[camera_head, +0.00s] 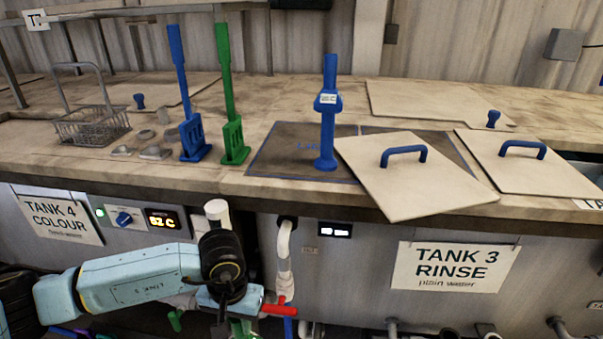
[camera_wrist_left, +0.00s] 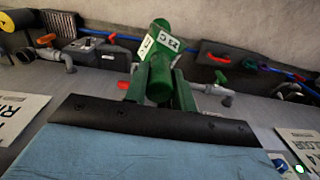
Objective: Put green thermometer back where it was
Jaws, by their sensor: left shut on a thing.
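The green thermometer (camera_wrist_left: 160,78) shows in the left wrist view, a thick green body with white labels at its far end. My left gripper (camera_wrist_left: 158,98) is shut on it. In the head view my left gripper (camera_head: 236,304) hangs low in front of the tank fronts, below the counter's front edge. Only a little green shows under it there, and the arm hides most of the thermometer. A similar blue thermometer (camera_head: 328,115) with a white label stands upright on the dark mat (camera_head: 276,158) on the counter. My right gripper is not in view.
A blue paddle (camera_head: 190,105) and a green paddle (camera_head: 230,100) stand upright on the counter, near a wire basket (camera_head: 92,127). A lid (camera_head: 410,185) lies partly over the mat. Pipes and a red valve handle (camera_head: 280,309) are close beside my gripper.

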